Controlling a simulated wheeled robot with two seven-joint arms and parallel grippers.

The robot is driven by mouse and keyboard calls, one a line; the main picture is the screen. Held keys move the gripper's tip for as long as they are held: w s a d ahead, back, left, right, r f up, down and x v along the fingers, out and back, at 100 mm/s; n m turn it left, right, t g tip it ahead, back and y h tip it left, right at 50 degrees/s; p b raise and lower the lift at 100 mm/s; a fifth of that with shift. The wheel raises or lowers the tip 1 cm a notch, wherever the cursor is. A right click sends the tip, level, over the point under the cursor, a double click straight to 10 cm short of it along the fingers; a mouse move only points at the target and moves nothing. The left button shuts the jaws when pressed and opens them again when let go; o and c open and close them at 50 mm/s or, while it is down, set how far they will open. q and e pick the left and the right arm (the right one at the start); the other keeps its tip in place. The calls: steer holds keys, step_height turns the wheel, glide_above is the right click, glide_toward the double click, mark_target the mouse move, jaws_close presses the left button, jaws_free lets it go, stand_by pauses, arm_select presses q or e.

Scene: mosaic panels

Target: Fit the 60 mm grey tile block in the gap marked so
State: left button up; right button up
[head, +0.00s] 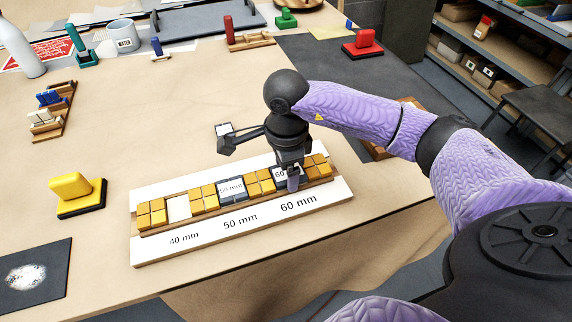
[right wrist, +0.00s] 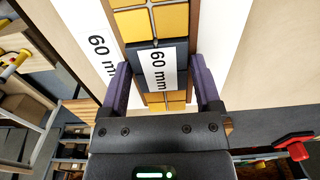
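The grey tile block (right wrist: 166,72), with a white "60 mm" label, is between the fingers of my right gripper (right wrist: 161,88). In the head view my right gripper (head: 292,178) points down over the 60 mm place of the mosaic panel (head: 155,252), and hides part of the block. The block lies in line with the yellow tiles, at or just above the gap; I cannot tell whether it is fully down. A grey "50 mm" block (head: 232,190) sits in the middle gap. The 40 mm gap (head: 178,207) is empty and white. My left gripper is not in view.
A yellow-handled block (head: 72,192) and a dark mat (head: 35,278) are left of the panel. A rack of small pieces (head: 52,112), a mug (head: 124,36) and a red-handled block (head: 363,44) stand farther back. The table behind the panel is mostly clear.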

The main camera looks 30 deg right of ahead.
mark_target(286, 172)
steer(key=shift+o, duration=0.9)
step_height(286, 172, up, 10)
steer(key=p, duration=0.2)
